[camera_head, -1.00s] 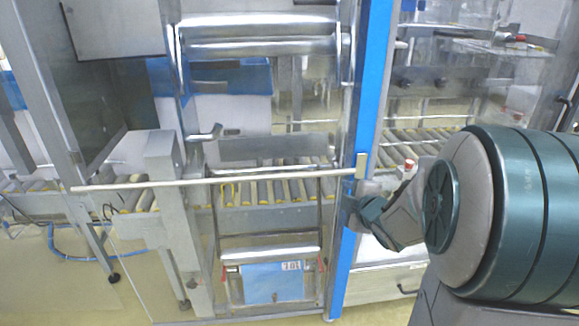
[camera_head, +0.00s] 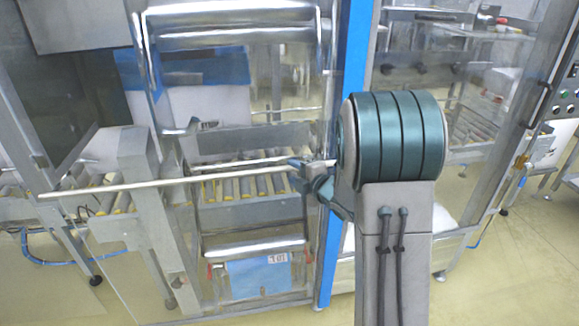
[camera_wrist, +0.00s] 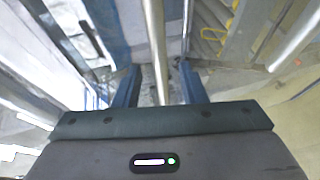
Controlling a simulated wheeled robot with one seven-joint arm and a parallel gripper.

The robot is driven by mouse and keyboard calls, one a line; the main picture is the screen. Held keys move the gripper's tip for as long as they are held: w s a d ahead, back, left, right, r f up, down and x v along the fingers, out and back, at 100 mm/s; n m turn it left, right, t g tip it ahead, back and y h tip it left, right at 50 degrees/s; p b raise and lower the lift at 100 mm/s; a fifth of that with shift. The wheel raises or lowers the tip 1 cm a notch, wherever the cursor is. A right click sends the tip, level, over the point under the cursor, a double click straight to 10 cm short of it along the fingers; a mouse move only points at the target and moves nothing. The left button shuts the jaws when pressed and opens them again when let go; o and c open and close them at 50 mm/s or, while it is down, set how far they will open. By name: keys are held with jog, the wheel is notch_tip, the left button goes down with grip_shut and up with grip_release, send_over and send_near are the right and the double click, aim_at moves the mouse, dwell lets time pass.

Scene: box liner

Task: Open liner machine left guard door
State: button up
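The liner machine's left guard door (camera_head: 110,260) is a large clear panel, and rollers and metal frames show through it. A long thin metal bar (camera_head: 130,184) runs across it, almost level, towards the blue upright post (camera_head: 330,250). My gripper (camera_head: 303,178) is at the right end of this bar, just left of the post. In the wrist view my gripper (camera_wrist: 159,72) has its two blue fingers spread wide. The bar (camera_wrist: 156,35) runs between them with gaps on both sides. The head view does not show clearly whether the door is ajar.
A conveyor with rollers (camera_head: 240,187) lies behind the clear panel. A blue plate (camera_head: 255,278) is low inside the frame. To the right of the post is another clear-walled bay with rollers (camera_head: 478,122). Open yellowish floor (camera_head: 500,265) lies at the right.

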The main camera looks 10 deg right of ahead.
aim_at(289, 169)
jog(key=shift+x, duration=2.1)
